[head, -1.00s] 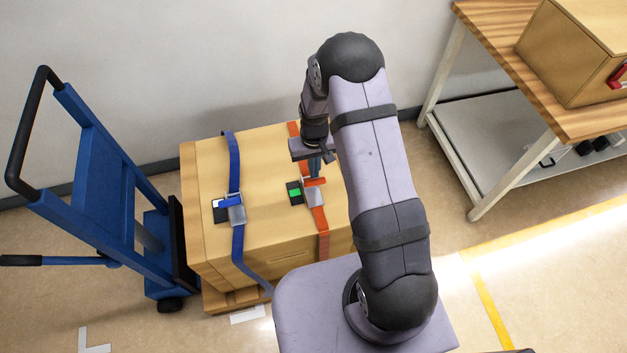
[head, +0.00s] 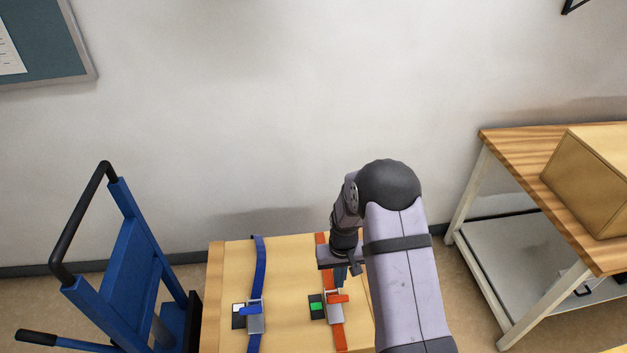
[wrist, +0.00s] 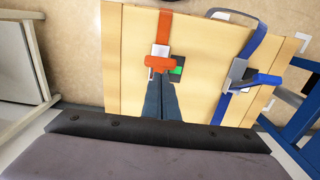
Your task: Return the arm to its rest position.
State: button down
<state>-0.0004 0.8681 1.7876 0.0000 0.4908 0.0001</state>
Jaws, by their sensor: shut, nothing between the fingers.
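My gripper (head: 341,276) is above the right side of a wooden crate (head: 285,300), close to the orange strap's buckle. In the wrist view my gripper (wrist: 156,84) is shut, its blue-grey fingertips together near the orange buckle handle (wrist: 158,63). Whether the tips touch the buckle I cannot tell. The orange strap (head: 341,338) has a buckle with a green patch (head: 317,306) beside it. The blue strap (head: 259,264) runs over the crate to the left, with a buckle (head: 254,318) and a white patch beside it.
A blue hand truck (head: 130,270) stands left of the crate. A wooden-topped bench (head: 510,150) with a box (head: 600,170) on it stands at the right. The wall (head: 300,120) is behind the crate. Floor shows between crate and bench.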

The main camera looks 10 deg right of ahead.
jog(key=s+r+g, duration=0.2)
jog(key=s+g, duration=0.2)
jog(key=s, duration=1.4)
jog(key=s+r, duration=0.6)
jog(key=r, duration=0.4)
jog(key=w+r+t, duration=0.4)
jog(key=r, duration=0.2)
jog(key=shift+f, duration=0.1)
notch_tip(320, 180, down, 77)
jog(key=b, duration=7.6)
jog(key=shift+r+b, duration=0.2)
jog(key=shift+b, duration=0.2)
